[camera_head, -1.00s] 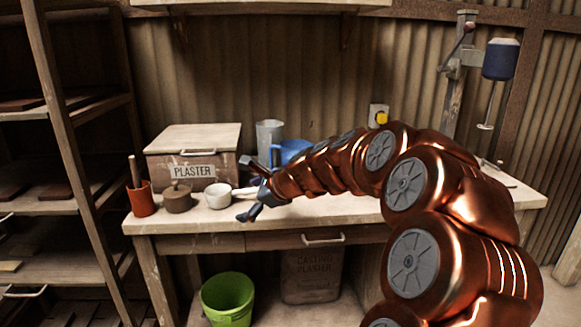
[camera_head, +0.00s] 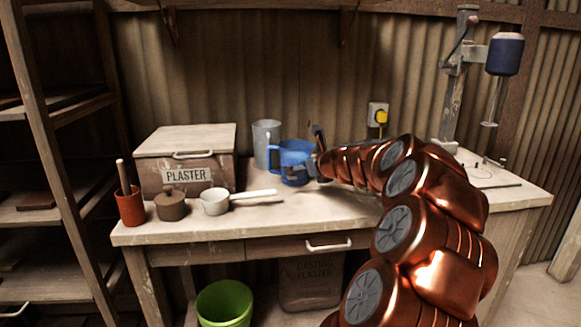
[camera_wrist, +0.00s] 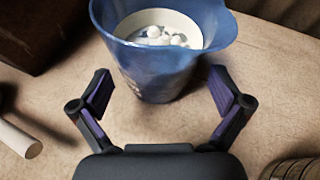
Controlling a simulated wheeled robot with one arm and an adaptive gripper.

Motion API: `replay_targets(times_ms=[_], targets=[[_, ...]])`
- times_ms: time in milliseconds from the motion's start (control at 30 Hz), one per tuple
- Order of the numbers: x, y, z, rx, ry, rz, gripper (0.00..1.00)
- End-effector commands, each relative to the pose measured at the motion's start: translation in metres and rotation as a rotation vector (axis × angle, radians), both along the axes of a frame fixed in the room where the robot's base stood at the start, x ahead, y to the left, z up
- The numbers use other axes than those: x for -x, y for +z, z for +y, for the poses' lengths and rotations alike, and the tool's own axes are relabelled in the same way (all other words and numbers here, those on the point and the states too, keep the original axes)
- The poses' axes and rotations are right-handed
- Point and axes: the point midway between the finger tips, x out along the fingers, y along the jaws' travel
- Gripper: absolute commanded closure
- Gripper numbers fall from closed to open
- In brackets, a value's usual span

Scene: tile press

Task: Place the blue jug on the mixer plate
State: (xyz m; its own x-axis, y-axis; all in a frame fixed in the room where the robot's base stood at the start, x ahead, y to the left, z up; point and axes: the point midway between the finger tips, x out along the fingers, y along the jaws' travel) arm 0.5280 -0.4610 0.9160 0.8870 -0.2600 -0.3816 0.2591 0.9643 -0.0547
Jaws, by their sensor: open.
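The blue jug (camera_head: 291,155) stands upright on the workbench, in front of a grey jug. In the wrist view the blue jug (camera_wrist: 158,75) has white round lumps inside. My gripper (camera_wrist: 162,88) is open, with one finger on each side of the jug's near wall and the jug partly between them. I cannot tell whether the fingers touch it. In the head view my gripper (camera_head: 312,158) is at the jug's right side. The mixer (camera_head: 505,55) stands at the bench's right end, its stirrer hanging down. The plate below it is hard to make out behind my arm.
My arm spans the right half. A green bucket (camera_head: 224,303) is below.

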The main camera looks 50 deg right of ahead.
Motion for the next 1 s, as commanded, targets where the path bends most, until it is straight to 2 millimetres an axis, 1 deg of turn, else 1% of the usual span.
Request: replay_targets(times_ms=[100,333,467,667,1000], targets=[[-0.012,-0.007,-0.001,0.001,0.004,0.003,0.0],[-0.038,-0.016,-0.008,0.002,0.004,0.002,0.0],[-0.044,-0.018,-0.009,0.001,0.005,0.002,0.0],[-0.044,-0.017,-0.009,0.001,0.006,0.001,0.01],[-0.044,-0.016,-0.009,0.002,0.006,0.001,0.36]])
